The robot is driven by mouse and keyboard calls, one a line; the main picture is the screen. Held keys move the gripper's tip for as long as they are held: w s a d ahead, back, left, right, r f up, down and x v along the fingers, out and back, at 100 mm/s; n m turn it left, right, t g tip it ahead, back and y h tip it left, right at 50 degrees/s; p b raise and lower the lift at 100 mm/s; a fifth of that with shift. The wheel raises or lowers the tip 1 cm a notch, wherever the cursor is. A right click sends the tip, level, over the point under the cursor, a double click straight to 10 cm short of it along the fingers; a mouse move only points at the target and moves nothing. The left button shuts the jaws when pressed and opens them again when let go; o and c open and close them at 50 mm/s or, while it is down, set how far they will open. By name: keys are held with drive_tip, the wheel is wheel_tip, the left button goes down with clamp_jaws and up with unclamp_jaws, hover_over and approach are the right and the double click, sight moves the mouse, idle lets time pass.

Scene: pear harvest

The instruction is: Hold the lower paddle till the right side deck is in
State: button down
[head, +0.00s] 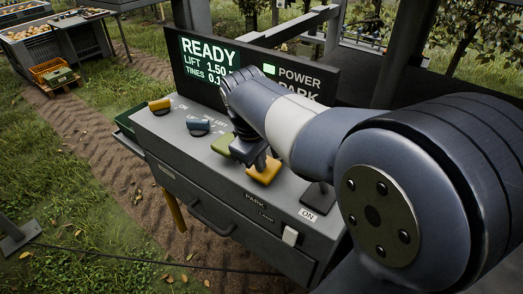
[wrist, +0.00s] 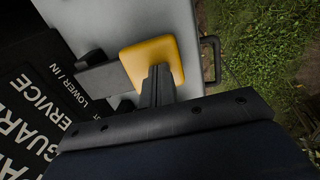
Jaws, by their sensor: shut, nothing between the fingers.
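The lower paddle (wrist: 134,62) is a yellow square pad on a dark lever, with a "LOWER / IN" label beside it in the wrist view. In the head view the yellow paddle (head: 266,174) sits at the front of the grey console (head: 205,165). My gripper (wrist: 158,70) is shut and empty, its fingertips over the paddle's face. They look to be on it or very close; contact cannot be told for sure. In the head view my gripper (head: 261,160) comes down on the paddle from above. I cannot make out the right side deck.
A green paddle (head: 223,143), a blue knob (head: 198,125) and a yellow knob (head: 160,105) line the console. A display (head: 210,62) reads "READY", with a green light beside "POWER". A white switch (head: 290,236) is at the front. Crates (head: 50,45) stand far left.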

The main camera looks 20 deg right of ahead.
drive_tip(key=shift+p+v, duration=0.8)
drive_tip(key=shift+p, duration=0.05)
drive_tip(key=shift+w+d, duration=0.1)
drive_tip(key=shift+d, duration=0.05)
drive_tip(key=shift+r+p, duration=0.55)
drive_tip(key=shift+r, duration=0.05)
drive_tip(key=w+d+p+v, duration=0.1)
drive_tip(key=p+v, duration=0.1)
drive_tip(key=v, duration=1)
drive_tip(key=shift+r, duration=0.55)
drive_tip(key=shift+s+d, duration=0.1)
drive_tip(key=shift+s, duration=0.05)
idle(0.3)
